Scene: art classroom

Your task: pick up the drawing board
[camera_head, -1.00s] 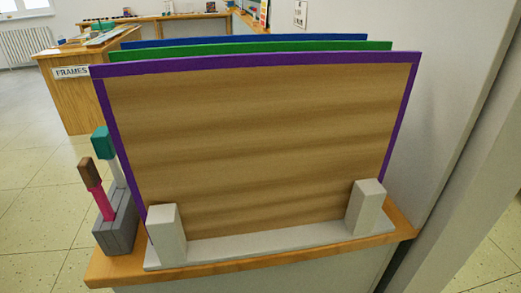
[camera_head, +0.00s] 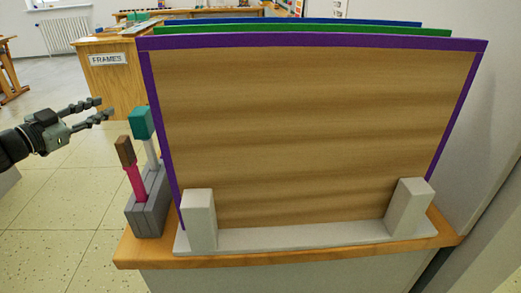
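Several drawing boards stand upright, one behind another, in a pale grey rack (camera_head: 300,238) on a wooden-topped cabinet. The front board (camera_head: 310,140) has a brown face and a purple edge. A green-edged board (camera_head: 300,29) and a blue-edged board (camera_head: 300,20) show only as strips above it. My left gripper (camera_head: 106,108) is at the left edge of the view, left of the boards and apart from them. Its two fingers are spread with nothing between them. My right gripper is not in view.
A grey holder (camera_head: 149,212) with a teal-topped tool (camera_head: 141,123) and a brown-topped pink tool (camera_head: 126,152) stands on the wooden top (camera_head: 140,250), left of the rack. A wall is close on the right. A wooden cabinet labelled FRAMES (camera_head: 115,80) stands behind.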

